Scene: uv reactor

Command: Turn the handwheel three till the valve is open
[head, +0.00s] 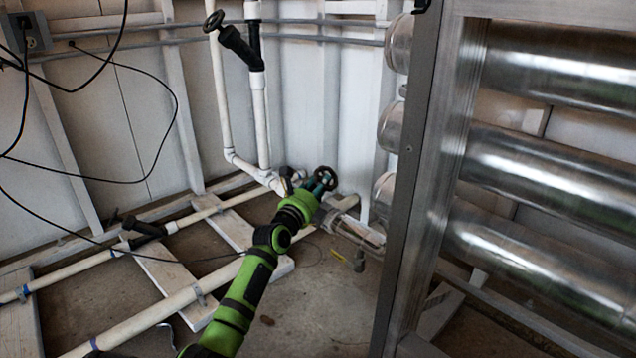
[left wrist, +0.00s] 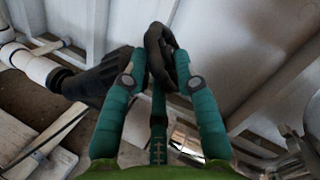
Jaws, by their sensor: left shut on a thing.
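A dark round handwheel (head: 326,178) sits low near the back corner, at the end of my green left arm in the head view. My left gripper (head: 318,183) is shut on this handwheel. In the left wrist view the teal fingers stand on both sides of the black handwheel (left wrist: 157,50), gripping its rim. A black valve body (left wrist: 92,86) lies left of the fingers, joined to white pipe. The number of the wheel and the valve's state cannot be read. My right gripper is not in view.
Another handwheel (head: 213,20) with a black valve stands on an upright white pipe at the upper left. A black valve (head: 143,228) lies on a low pipe at left. A metal frame post (head: 425,170) and large silver cylinders (head: 555,165) stand close on the right.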

